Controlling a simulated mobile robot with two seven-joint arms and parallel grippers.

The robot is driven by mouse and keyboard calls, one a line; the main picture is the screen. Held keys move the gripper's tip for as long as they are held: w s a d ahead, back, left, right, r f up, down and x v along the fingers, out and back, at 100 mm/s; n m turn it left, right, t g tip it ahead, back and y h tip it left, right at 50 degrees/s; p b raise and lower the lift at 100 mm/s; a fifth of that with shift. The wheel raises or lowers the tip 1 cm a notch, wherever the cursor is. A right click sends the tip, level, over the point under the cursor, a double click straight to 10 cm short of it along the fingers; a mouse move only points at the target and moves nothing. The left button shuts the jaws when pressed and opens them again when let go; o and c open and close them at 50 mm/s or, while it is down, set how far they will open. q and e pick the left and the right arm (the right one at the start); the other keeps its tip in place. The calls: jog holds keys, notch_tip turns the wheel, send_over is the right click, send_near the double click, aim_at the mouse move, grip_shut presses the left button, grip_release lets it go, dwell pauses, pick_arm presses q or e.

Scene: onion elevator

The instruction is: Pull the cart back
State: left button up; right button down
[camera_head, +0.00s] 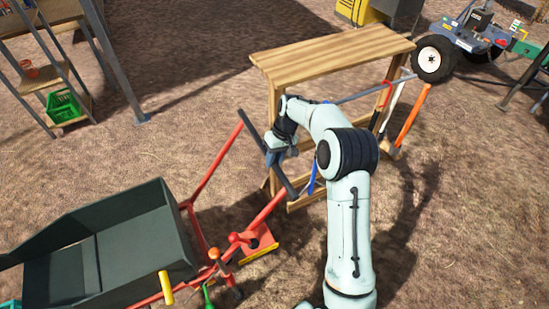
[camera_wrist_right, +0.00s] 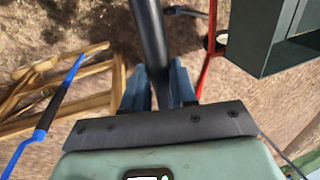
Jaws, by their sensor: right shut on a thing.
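The cart has a dark green tub (camera_head: 120,245) at the lower left and a red frame (camera_head: 215,165) that reaches up to a black handle bar (camera_head: 252,132). My right gripper (camera_head: 273,156) is shut on the handle bar, near its middle. In the right wrist view the bar (camera_wrist_right: 150,35) runs between the blue fingers (camera_wrist_right: 159,88), and the tub (camera_wrist_right: 262,45) shows at the upper right. My left gripper is not in view.
A wooden table (camera_head: 335,55) stands just behind my right gripper, with long-handled tools (camera_head: 408,112) at its right side. A metal shelf with a green crate (camera_head: 65,107) stands at the upper left. A wheeled machine (camera_head: 432,58) is at the upper right. Bare ground lies at the lower right.

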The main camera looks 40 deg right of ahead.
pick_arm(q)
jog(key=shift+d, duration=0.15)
pick_arm(e)
jog(key=c, duration=0.9)
grip_release()
jog(key=shift+s+d, duration=0.1)
jog(key=shift+d, duration=0.25)
jog(key=shift+r, duration=0.25)
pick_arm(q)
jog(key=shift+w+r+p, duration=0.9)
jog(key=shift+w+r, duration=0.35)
pick_arm(e)
jog(key=w+v, duration=0.1)
jog(key=v, duration=1.2)
jog(key=shift+s, duration=0.45)
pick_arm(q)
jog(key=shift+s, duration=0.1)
